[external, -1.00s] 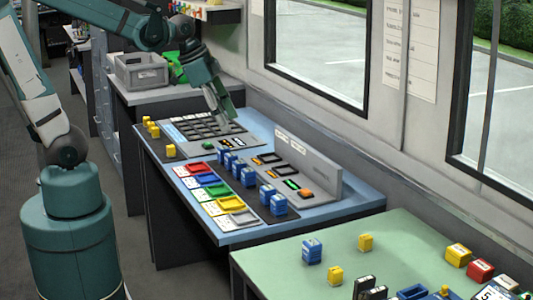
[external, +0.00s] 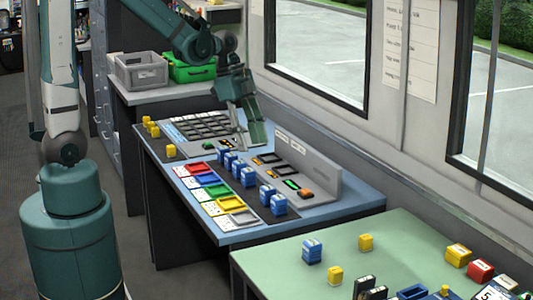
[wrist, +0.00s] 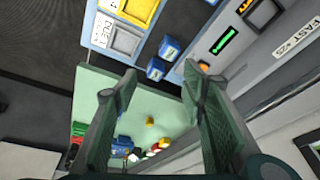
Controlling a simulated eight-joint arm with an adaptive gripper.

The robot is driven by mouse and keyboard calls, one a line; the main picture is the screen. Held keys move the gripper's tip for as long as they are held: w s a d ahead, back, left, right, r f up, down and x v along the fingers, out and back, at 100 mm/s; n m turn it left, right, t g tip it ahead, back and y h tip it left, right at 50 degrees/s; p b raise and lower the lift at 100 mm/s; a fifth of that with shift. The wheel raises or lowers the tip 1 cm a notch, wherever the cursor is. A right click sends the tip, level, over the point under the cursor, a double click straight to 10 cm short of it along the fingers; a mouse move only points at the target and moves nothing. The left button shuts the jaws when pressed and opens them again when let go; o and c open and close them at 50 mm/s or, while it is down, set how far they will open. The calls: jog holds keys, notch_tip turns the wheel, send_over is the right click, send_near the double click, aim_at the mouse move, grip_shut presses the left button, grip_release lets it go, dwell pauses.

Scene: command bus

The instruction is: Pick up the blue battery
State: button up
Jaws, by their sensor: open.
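Several blue batteries stand on the blue desk in a row beside the grey charger panel. In the external view, two are at the near end, one blue battery (external: 267,195) and one nearest the desk's front (external: 278,205); others stand farther back, such as one blue battery (external: 247,177). Another blue battery (external: 312,252) is on the green table. In the wrist view, two blue batteries (wrist: 156,68) (wrist: 169,47) show beyond the fingers. My gripper (external: 252,147) is open and empty, above the far part of the grey panel; its fingers (wrist: 160,95) frame the green table in the wrist view.
Colored trays (external: 215,188) line the desk's left side, and yellow blocks (external: 170,151) stand at its far left edge. The upright grey panel (external: 315,172) stands at the desk's right. A grey crate (external: 141,71) and green case (external: 192,68) are at the back.

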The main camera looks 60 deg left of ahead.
aim_at(268, 187)
jog(key=w+f+m+g, duration=0.1)
jog(key=w+f+m, duration=0.1)
jog(key=f, duration=0.2)
jog(key=w+f+m+g+h, duration=0.1)
jog(key=w+f+m, duration=0.1)
jog(key=f, duration=0.3)
jog(key=shift+w+m, duration=0.2)
jog(key=shift+m, duration=0.6)
jog(key=shift+x, duration=1.3)
jog(key=shift+b+x, duration=0.4)
jog(key=shift+x, duration=2.2)
jog(key=shift+w, duration=0.15)
